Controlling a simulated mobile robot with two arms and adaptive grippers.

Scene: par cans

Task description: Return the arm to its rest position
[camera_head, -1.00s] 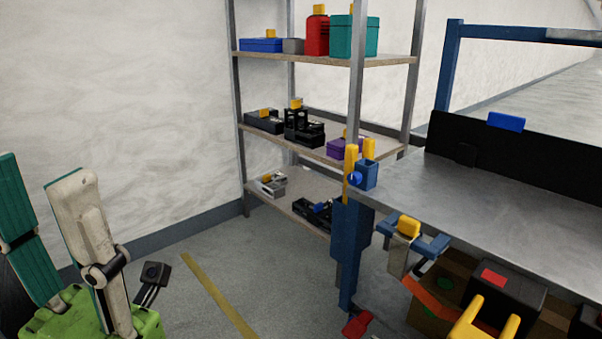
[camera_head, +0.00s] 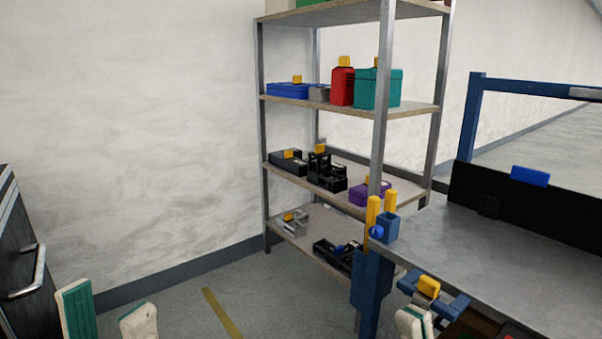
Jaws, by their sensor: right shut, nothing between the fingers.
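Another white and teal piece, which looks like part of my other arm, rises at the bottom right in front of the workbench (camera_head: 500,245).
A metal shelf rack (camera_head: 384,100) holds boxes, a red can (camera_head: 342,87) and a teal box (camera_head: 378,88). A blue clamp with a yellow handle (camera_head: 429,286) sits at the bench's edge. A dark cabinet (camera_head: 25,270) stands at left. Floor between is clear.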

